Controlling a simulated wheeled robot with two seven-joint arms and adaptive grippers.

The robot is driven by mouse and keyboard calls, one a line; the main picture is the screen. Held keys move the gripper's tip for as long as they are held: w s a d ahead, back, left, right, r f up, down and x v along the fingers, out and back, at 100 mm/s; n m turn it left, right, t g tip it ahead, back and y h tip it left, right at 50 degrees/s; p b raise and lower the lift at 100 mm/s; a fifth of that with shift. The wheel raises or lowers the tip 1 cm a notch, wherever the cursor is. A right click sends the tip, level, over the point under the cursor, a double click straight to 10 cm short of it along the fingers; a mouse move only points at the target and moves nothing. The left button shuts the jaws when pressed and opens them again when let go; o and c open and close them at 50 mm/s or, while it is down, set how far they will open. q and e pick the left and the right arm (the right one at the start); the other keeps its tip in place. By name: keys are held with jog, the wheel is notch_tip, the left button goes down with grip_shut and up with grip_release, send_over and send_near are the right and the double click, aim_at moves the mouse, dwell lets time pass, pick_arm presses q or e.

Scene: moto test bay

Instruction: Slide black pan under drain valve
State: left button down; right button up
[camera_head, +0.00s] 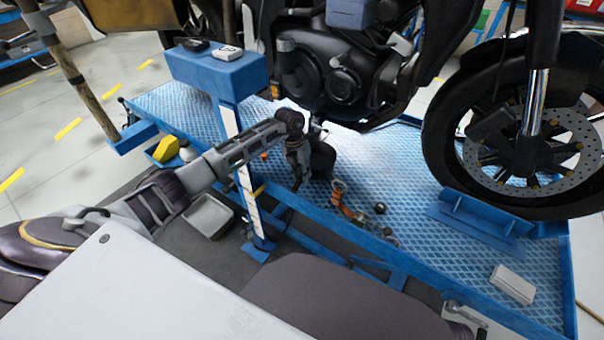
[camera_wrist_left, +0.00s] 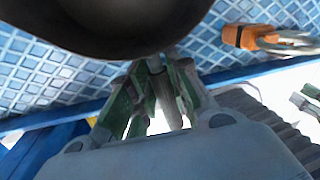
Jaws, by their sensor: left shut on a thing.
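The black pan (camera_head: 322,158) is on the blue lift platform (camera_head: 400,190), below the motorcycle's engine (camera_head: 345,80). In the left wrist view, the round dark pan (camera_wrist_left: 120,25) fills the top of the picture. My left gripper (camera_head: 297,165) reaches in from the left over the platform's near edge and is shut on the pan's near side. In the wrist view, its fingers (camera_wrist_left: 157,75) meet at the pan's lower edge; the exact grip is partly hidden. I cannot clearly make out the drain valve under the engine.
An orange-and-metal fitting (camera_head: 341,195) lies right of the pan, with a small black round part (camera_head: 380,208) nearby. A blue post (camera_head: 245,180) stands beside my left arm. The front wheel (camera_head: 520,140) and a white box (camera_head: 512,285) are at the right.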

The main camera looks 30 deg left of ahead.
pick_arm(q)
jog(key=shift+f+b, duration=0.35)
jog(key=shift+f, duration=0.4)
dwell(0.9)
jog(key=c, duration=1.2)
grip_release()
jog(key=shift+c, duration=0.2)
notch_tip(320, 180, up, 12)
jog(key=a, duration=0.2)
jog(key=shift+a, duration=0.2)
jog(key=shift+s+f, duration=0.1)
